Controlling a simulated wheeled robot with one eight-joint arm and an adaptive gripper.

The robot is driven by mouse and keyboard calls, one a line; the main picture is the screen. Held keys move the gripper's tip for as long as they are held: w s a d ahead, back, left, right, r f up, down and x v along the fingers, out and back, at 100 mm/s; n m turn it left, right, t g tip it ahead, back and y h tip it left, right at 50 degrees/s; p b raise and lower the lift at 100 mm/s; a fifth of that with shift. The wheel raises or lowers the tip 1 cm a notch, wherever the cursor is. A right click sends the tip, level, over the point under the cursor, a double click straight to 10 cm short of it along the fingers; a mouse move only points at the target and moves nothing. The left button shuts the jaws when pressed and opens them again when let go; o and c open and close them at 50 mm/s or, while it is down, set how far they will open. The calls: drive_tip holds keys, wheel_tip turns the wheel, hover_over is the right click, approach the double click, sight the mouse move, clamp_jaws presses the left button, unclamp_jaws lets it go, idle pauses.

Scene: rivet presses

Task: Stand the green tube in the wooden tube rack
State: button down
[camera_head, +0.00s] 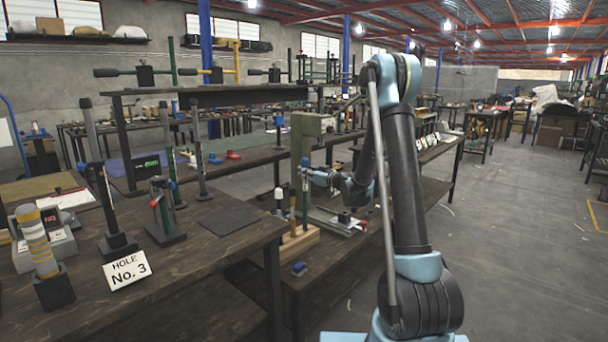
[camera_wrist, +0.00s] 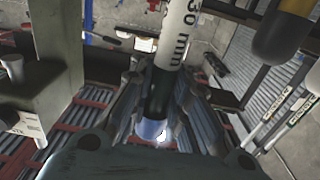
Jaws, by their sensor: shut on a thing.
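The green tube (camera_head: 305,203) is upright in my gripper (camera_head: 308,174), with its blue top just above the fingers. Its lower end is close to the wooden tube rack (camera_head: 301,243); I cannot tell whether it is inside a hole or just above or in front of the rack. In the wrist view my gripper (camera_wrist: 157,105) is shut around the dark part of the tube (camera_wrist: 160,88). A white section marked "30 mm" and a blue end also show there. A dark tube with a pale top (camera_head: 279,203) stands at the rack's left side.
A grey-green press frame (camera_head: 303,135) stands just behind my gripper. A small blue block (camera_head: 299,269) lies in front of the rack. The near left table (camera_head: 190,255) holds several stands and a "HOLE No. 3" sign (camera_head: 127,270). The floor at right (camera_head: 520,260) is clear.

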wheel_tip(320, 180, down, 8)
idle(3.5)
drive_tip(key=c, duration=1.4)
unclamp_jaws()
drive_tip(key=shift+c, duration=0.2)
approach(304, 188)
drive_tip(key=w+a, duration=0.2)
drive_tip(key=w, duration=0.1)
drive_tip(key=shift+a+f, duration=0.2)
drive_tip(key=shift+f, duration=0.15)
